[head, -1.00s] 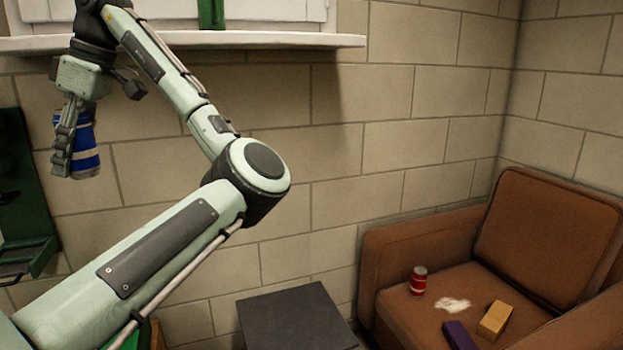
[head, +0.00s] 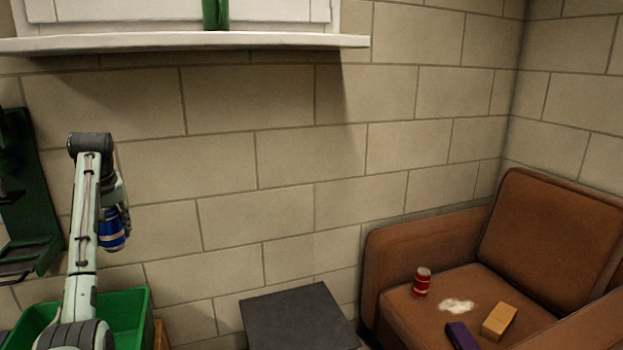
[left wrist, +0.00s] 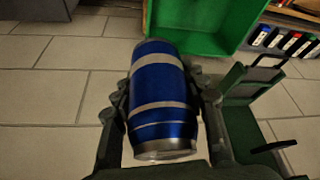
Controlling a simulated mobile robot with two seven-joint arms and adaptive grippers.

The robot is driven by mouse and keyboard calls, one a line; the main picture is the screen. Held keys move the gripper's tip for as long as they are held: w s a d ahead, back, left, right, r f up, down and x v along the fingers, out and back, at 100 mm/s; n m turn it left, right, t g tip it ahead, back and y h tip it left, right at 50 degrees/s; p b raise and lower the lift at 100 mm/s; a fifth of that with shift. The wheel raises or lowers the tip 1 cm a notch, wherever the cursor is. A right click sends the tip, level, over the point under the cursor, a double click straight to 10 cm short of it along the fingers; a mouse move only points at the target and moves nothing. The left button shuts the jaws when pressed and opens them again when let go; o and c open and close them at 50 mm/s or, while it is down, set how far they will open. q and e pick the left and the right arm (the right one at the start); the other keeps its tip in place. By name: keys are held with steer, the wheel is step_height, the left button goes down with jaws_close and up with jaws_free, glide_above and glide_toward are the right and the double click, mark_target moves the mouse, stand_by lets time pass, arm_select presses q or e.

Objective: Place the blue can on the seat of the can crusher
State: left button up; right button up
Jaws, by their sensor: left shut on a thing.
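The blue can (head: 112,236) with silver bands is in my left gripper (head: 122,222), at the left of the head view. In the left wrist view the can (left wrist: 160,100) lies between the two fingers of the left gripper (left wrist: 163,95), which press on its sides. The can crusher appears to be the dark green frame (head: 28,190) on the wall at the far left; it also shows in the left wrist view (left wrist: 238,120) to the right of the can. The can is apart from it. My right gripper is not in view.
A green bin (head: 128,305) stands below my left arm, and its inside shows in the left wrist view (left wrist: 200,25). A black box-like table (head: 298,318) stands at bottom centre. A brown armchair (head: 540,225) holds a red can (head: 422,283) and two blocks. A white sill (head: 190,43) juts out above.

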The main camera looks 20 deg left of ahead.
arm_select(q)
steer(key=w+d+f+m, duration=0.1)
steer(key=w+d+f, duration=0.15)
steer(key=f, duration=0.35)
steer(key=w+d+f, duration=0.2)
steer(key=d+f, duration=0.2)
steer(key=f, duration=0.1)
steer(key=w+d+f, duration=0.3)
steer(key=d, duration=0.5)
steer(key=w+d+f, duration=0.2)
steer(key=d, duration=0.7)
steer(key=d+r+m+t+h, duration=0.1)
steer(key=d+r+m, duration=0.2)
steer(key=d, duration=0.4)
steer(key=d+r+m+t+h, duration=0.1)
steer(key=d+r+m, duration=0.25)
steer(key=d, duration=0.35)
steer(key=s+d+r+m+h, duration=0.1)
steer(key=s+d+m, duration=0.1)
steer(key=s+d, duration=0.2)
steer(key=s+d+r+m+h, duration=0.1)
steer(key=s+d+m, duration=0.2)
steer(key=d, duration=0.6)
steer(key=shift+s+r, duration=0.25)
steer(key=shift+s, duration=0.55)
steer(key=shift+t, duration=0.3)
steer(key=shift+w+d, duration=0.1)
